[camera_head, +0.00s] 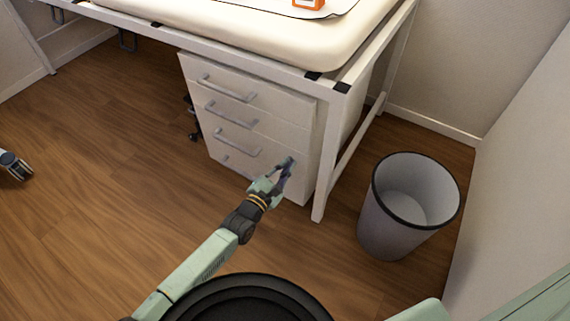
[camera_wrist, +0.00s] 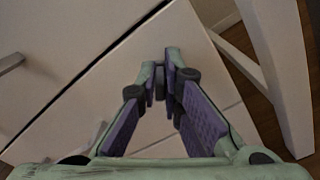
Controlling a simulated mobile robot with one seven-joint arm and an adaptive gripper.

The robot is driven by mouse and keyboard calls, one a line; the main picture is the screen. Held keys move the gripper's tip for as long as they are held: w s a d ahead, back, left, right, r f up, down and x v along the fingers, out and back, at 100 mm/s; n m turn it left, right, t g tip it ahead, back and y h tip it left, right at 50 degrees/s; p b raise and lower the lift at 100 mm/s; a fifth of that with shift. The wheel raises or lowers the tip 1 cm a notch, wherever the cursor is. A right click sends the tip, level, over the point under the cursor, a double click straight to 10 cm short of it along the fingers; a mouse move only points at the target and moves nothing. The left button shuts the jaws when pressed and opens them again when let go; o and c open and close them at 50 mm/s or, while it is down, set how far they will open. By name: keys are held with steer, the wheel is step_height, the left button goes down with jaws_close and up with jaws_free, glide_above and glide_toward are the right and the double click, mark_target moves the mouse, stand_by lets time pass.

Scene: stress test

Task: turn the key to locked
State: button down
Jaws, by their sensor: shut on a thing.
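The white drawer unit (camera_head: 285,118) stands under the desk, with grey handles down its front. My gripper (camera_head: 286,170) is at the lower right of that front. In the wrist view my gripper (camera_wrist: 161,88) has its purple-padded fingers drawn close together at the tips. They are shut on a small dark piece, apparently the key (camera_wrist: 160,80), which is mostly hidden between the tips. Which way the key is turned cannot be told. The drawer front (camera_wrist: 75,55) fills much of the wrist view, with a dark slanting gap between drawers.
A white desk leg (camera_head: 330,165) stands just right of the drawer unit. A grey waste bin (camera_head: 385,225) stands on the floor further right, near the wall. An orange object (camera_head: 307,3) lies on the desk top. The wooden floor at left is mostly clear.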

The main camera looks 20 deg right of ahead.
steer(key=m, duration=0.5)
steer(key=shift+m+p, duration=0.3)
steer(key=shift+p, duration=0.05)
steer(key=m, duration=0.4)
steer(key=shift+s+d+f+m, duration=0.1)
steer(key=shift+f+m, duration=0.05)
steer(key=shift+m, duration=0.25)
steer(key=c, duration=1.7)
jaws_free()
steer(key=v, duration=1.2)
steer(key=shift+p, duration=0.3)
